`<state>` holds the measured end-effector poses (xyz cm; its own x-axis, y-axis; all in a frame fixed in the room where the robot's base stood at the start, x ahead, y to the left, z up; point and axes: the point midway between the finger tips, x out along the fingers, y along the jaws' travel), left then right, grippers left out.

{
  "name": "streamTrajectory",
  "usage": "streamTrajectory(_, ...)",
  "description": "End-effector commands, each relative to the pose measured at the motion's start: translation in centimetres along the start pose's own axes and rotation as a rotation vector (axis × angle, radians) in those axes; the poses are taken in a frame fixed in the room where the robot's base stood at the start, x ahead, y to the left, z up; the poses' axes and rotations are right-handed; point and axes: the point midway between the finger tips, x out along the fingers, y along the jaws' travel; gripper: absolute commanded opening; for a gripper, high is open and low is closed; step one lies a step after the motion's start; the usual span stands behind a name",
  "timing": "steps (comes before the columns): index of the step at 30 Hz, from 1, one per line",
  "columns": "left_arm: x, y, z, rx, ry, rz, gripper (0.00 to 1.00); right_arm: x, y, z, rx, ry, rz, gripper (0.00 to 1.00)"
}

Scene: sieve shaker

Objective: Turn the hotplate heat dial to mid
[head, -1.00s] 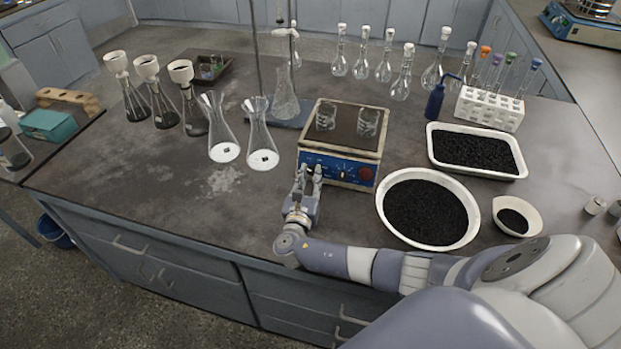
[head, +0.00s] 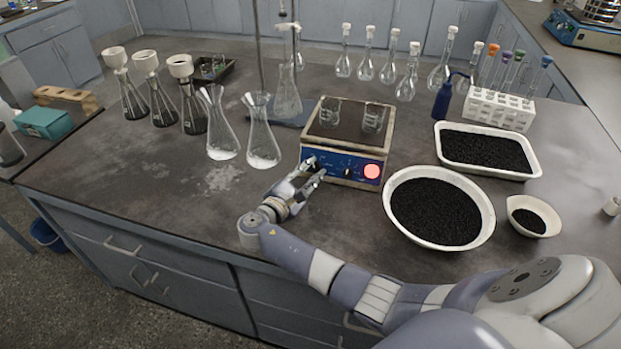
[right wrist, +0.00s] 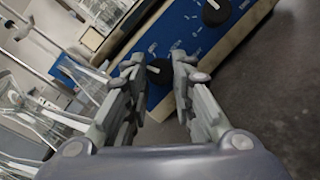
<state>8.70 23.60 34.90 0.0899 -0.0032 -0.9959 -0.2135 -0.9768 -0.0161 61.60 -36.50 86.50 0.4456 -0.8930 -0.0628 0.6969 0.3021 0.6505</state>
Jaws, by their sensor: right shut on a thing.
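The hotplate (head: 341,150) is a blue-fronted box with a dark top plate and two glass beakers on it. Its front has two black dials and a red light (head: 372,171), which glows brightly. My right gripper (head: 313,168) is at the left dial, its fingers shut on it. In the right wrist view the held dial (right wrist: 159,72) shows between the fingertips, and the other dial (right wrist: 215,12) is free above it to the right. The held dial's pointer is hidden or too small to read. My left gripper is not in view.
Two clear conical flasks (head: 262,133) stand left of the hotplate. A white bowl of black grains (head: 487,215) stands close on its right, with a tray (head: 535,160) behind. The bench front left of my right gripper is clear.

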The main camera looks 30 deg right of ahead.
Motion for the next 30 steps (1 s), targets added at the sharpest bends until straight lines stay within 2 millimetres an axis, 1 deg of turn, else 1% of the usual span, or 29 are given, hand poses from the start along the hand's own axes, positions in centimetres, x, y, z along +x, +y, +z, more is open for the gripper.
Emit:
streamTrajectory(1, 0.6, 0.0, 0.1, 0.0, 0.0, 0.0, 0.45, 0.0, -0.1, -0.3, 0.045, 0.0, -0.021, 0.0)
streamTrajectory(6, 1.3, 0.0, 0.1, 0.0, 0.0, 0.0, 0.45, -0.1, 0.1, -0.2, 0.194, -0.006, -0.083, 0.0)
streamTrajectory(18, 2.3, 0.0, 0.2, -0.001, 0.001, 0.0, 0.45, 0.0, 0.5, 0.0, 0.512, -0.019, -0.216, 0.0)
streamTrajectory(24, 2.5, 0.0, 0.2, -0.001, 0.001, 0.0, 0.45, 0.0, 0.6, 0.0, 0.622, -0.023, -0.263, 0.0)
streamTrajectory(30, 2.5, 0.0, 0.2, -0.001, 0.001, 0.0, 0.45, 0.1, 0.6, 0.1, 0.687, -0.025, -0.29, 0.0)
